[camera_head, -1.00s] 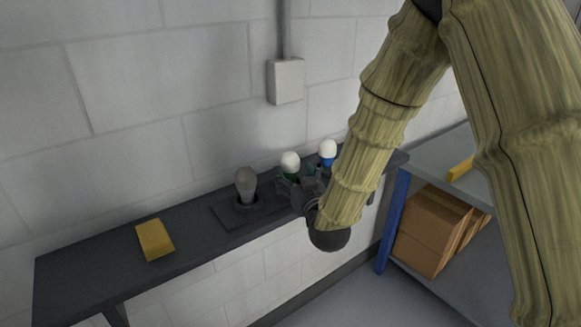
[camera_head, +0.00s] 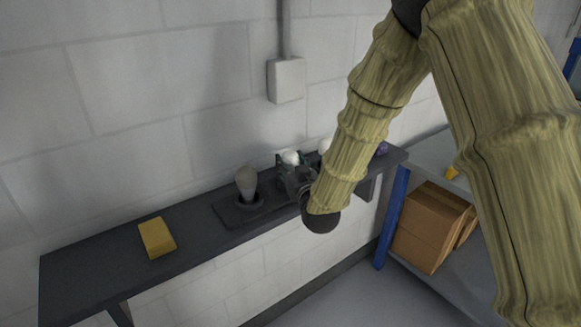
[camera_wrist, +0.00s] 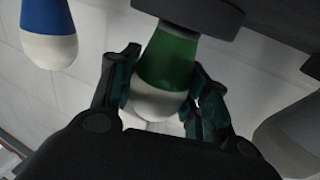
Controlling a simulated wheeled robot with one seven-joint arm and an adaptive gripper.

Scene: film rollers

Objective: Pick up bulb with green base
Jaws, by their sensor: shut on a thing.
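The bulb with the green base (camera_wrist: 168,62) is white at its round end and sits between my gripper's two fingers in the wrist view. My gripper (camera_wrist: 162,88) is shut on it, with one finger against each side. In the head view the bulb's white top (camera_head: 289,157) shows above my gripper (camera_head: 291,172), and its green base is hidden by the fingers. In the wrist view the green base meets a dark surface, and I cannot tell whether it is clear of it.
A bulb with a blue base (camera_wrist: 50,35) is beside it; its white top (camera_head: 325,145) is partly hidden by my arm. A grey bulb (camera_head: 246,182) stands in a dark holder on the shelf (camera_head: 195,224). A yellow block (camera_head: 157,238) lies at left. Cardboard boxes (camera_head: 428,229) are at right.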

